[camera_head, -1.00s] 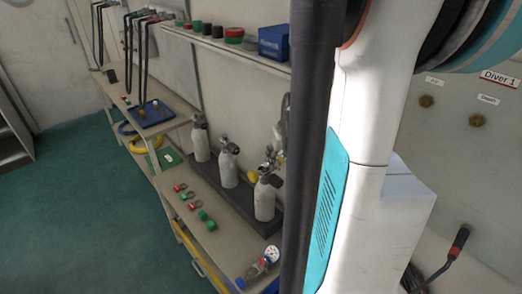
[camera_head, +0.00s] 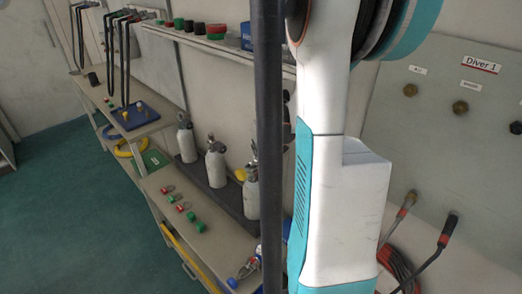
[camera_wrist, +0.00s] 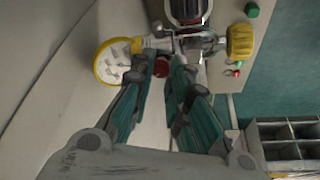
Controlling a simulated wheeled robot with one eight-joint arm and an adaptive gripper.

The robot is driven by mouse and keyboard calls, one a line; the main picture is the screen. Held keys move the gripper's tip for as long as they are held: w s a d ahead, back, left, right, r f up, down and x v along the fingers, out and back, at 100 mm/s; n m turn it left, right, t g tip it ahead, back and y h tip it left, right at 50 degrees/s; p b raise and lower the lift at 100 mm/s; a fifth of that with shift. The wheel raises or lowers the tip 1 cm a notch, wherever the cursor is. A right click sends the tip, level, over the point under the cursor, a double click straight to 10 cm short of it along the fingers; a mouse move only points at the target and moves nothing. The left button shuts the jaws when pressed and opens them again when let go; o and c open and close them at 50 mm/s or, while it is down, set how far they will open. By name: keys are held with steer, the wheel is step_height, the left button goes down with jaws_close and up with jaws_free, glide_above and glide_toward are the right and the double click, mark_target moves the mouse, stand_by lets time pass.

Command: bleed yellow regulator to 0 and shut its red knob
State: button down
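The yellow regulator shows in the wrist view as a yellow-rimmed gauge (camera_wrist: 115,62) at the left and a ribbed yellow knob (camera_wrist: 240,40) at the right, joined by a metal body. The gauge needle is too small to read. The red knob (camera_wrist: 161,67) sits below the body, between my fingertips in the picture. My gripper (camera_wrist: 167,70) has its fingers apart; whether they touch the red knob I cannot tell. In the head view a yellow part (camera_head: 240,174) shows beside the nearest cylinder (camera_head: 251,199); my arm and a dark pole hide the area to its right.
More white cylinders (camera_head: 215,168) stand in a row on the bench. Green and red fittings (camera_head: 189,216) lie before them. A blue regulator (camera_head: 246,268) lies near the bench front. A Diver 1 panel (camera_head: 450,120) is at right. A divided grey box (camera_wrist: 290,135) is at lower right in the wrist view.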

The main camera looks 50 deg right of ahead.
stand_by(0.4)
steer(key=m, duration=0.2)
steer(key=m+h, duration=0.1)
steer(key=shift+w+a+m+g, duration=0.15)
steer(key=shift+m+g, duration=0.25)
steer(key=shift+w+m+g+h, duration=0.1)
steer(key=shift+m+g+h, duration=0.45)
steer(key=shift+m, duration=1.35)
steer(key=c, duration=1.5)
jaws_free()
steer(key=shift+a, duration=0.1)
